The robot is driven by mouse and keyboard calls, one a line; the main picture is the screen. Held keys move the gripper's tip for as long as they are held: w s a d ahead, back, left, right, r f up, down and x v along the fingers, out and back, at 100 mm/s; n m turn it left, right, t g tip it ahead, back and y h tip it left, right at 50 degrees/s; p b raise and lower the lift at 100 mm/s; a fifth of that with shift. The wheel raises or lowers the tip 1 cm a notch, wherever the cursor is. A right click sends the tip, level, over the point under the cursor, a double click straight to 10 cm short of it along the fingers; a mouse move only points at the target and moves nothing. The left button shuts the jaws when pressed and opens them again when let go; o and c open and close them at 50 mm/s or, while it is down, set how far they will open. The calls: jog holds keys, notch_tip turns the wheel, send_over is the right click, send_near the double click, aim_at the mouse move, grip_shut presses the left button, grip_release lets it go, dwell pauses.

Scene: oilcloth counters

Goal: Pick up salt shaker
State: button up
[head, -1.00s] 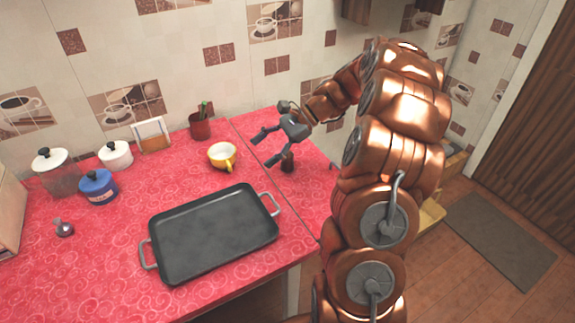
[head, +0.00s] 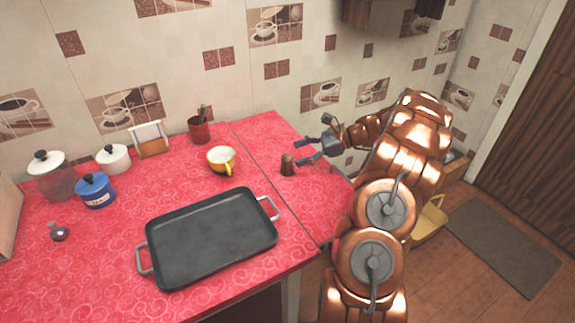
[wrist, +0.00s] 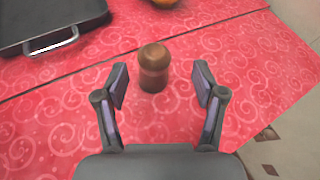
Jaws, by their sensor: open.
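A small brown wooden shaker (head: 288,164), which I take to be the salt shaker, stands upright on the red counter right of the yellow cup. It also shows in the wrist view (wrist: 154,68), upright and a little beyond my fingertips, centred between them. My gripper (head: 298,152) is open and empty, just right of the shaker in the head view. In the wrist view my gripper (wrist: 160,86) has its two fingers spread wide on either side of the shaker's line, apart from it.
A dark roasting pan (head: 212,238) with metal handles lies on the counter. A yellow cup (head: 221,160), a red utensil pot (head: 200,128), a blue pot (head: 96,191) and a white pot (head: 113,158) stand farther left. The counter around the shaker is clear.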

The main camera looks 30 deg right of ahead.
aim_at(287, 156)
jog(key=x, duration=0.5)
jog(key=shift+s+a+f, duration=0.15)
jog(key=shift+s, duration=0.2)
jog(key=c, duration=1.3)
jog(key=shift+o, duration=0.2)
jog(key=shift+r, duration=1.5)
jog(key=shift+s+r, duration=0.1)
jog(key=shift+r, duration=0.25)
jog(key=s+a+r+b, duration=0.1)
jog(key=s+a+b, duration=0.1)
jog(key=s+a, duration=0.85)
jog(key=w+a+r+m+t+h, duration=0.2)
jog(key=w+r, duration=0.3)
jog(key=w, duration=0.4)
jog(key=w+a+r+m+t+h, duration=0.3)
jog(key=w+a+r+m+h, duration=0.1)
jog(key=w, duration=0.4)
jog(key=shift+w+r+m+h, duration=0.45)
jog(key=shift+m+h, duration=0.15)
jog(key=shift+m, duration=0.2)
